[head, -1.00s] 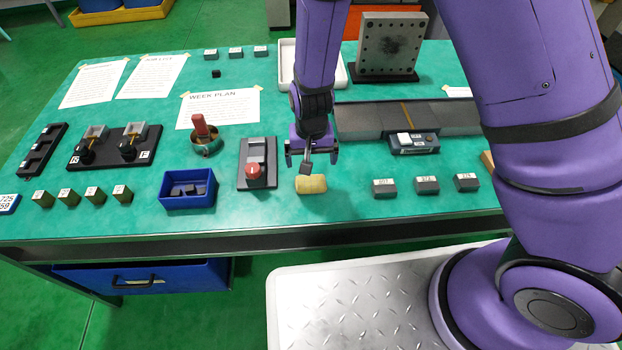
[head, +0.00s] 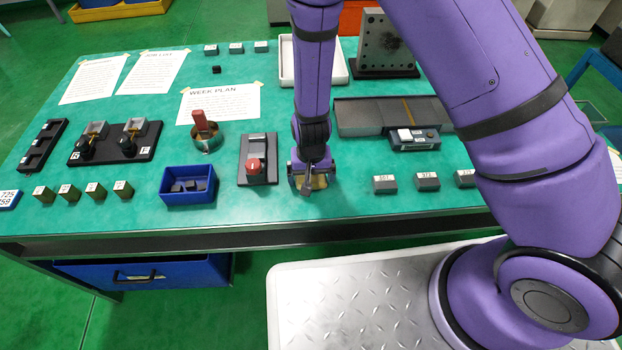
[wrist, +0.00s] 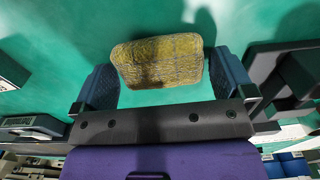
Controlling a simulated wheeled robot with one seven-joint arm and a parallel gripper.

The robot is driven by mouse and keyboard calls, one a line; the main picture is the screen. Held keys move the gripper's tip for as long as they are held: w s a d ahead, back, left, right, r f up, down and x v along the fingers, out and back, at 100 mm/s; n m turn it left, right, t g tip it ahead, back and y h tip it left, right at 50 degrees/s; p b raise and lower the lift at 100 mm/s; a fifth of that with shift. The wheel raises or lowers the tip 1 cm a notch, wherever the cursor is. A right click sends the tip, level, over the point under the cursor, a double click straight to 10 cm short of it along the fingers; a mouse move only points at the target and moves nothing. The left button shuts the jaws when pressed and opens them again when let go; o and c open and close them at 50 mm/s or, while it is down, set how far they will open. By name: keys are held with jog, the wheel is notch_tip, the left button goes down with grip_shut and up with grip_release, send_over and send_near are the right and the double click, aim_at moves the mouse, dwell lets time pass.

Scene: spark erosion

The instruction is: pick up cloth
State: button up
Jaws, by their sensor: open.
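The cloth (wrist: 158,60) is a yellowish, woven-looking folded pad lying on the green bench top. In the wrist view it sits between the two spread blue-grey fingers of my gripper (wrist: 162,85), with a narrow gap showing on each side. In the head view my gripper (head: 311,178) is low over the cloth (head: 318,182) and hides most of it. The fingers are open and not closed on it.
A blue bin (head: 188,199) is farther left. Labelled grey blocks (head: 384,184) lie to the right. The bench's front edge (head: 240,241) is near.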

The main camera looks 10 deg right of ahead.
aim_at(312, 181)
jog(key=c, duration=0.6)
jog(key=shift+r, duration=0.15)
jog(key=shift+r, duration=0.55)
jog(key=shift+s+r, duration=0.3)
jog(key=shift+r, duration=0.3)
jog(key=shift+s+r, duration=0.3)
jog(key=shift+r, duration=0.25)
jog(key=s, duration=0.5)
jog(key=s+r, duration=0.1)
jog(key=s, duration=0.4)
jog(key=s+d, duration=0.1)
jog(key=s, duration=0.3)
jog(key=shift+s+r, duration=0.15)
jog(key=shift+s, duration=0.25)
